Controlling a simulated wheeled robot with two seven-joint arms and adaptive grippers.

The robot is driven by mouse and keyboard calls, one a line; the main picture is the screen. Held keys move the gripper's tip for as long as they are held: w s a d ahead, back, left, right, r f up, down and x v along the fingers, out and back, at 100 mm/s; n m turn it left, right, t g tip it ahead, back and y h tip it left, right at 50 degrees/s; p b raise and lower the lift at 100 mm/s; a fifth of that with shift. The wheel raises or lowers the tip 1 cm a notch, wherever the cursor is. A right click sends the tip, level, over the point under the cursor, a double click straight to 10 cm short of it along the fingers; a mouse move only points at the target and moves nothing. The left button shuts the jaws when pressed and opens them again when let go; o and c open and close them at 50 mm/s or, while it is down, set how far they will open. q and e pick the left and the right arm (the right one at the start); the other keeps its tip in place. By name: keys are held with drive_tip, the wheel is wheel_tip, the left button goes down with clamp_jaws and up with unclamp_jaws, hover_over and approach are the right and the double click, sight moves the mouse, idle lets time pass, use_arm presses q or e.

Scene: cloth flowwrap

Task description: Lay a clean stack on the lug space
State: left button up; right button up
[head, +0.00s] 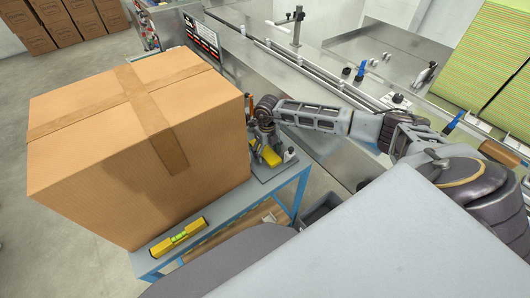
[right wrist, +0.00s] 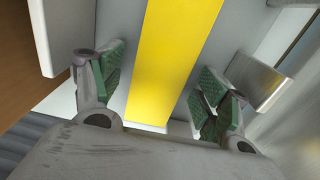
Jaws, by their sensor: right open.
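My right gripper (head: 264,140) is low beside the right side of the large cardboard box, partly hidden by it, above a blue-framed table. In the right wrist view the right gripper (right wrist: 160,88) is open, its green-padded fingers on either side of a flat yellow item (right wrist: 172,55) with gaps at both sides. A yellow item (head: 270,155) also shows below the gripper in the head view; I cannot tell whether it is the clean stack. A steel machine with a long railed channel (head: 320,75) runs behind; I cannot make out the lug space. My left gripper is not in view.
The cardboard box (head: 110,150) fills much of the table (head: 232,234) and blocks the view behind it. A yellow spirit level (head: 178,238) lies at the table's front. Tall green-yellow piles (head: 490,60) stand at right. Brown cartons (head: 60,25) stand at the back left.

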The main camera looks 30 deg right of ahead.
sight(267, 152)
drive_tip(key=c, duration=0.9)
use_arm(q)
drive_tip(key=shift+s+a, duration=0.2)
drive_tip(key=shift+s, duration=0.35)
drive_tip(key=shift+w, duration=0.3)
use_arm(e)
drive_tip(key=shift+r, duration=0.15)
drive_tip(key=shift+r, duration=0.6)
wheel_tip(267, 152, up, 7)
drive_tip(key=shift+f+b, duration=0.1)
drive_tip(key=shift+b, duration=0.2)
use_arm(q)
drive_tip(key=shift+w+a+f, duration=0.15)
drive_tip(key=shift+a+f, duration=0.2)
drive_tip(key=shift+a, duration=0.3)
use_arm(e)
drive_tip(key=shift+r, duration=0.85)
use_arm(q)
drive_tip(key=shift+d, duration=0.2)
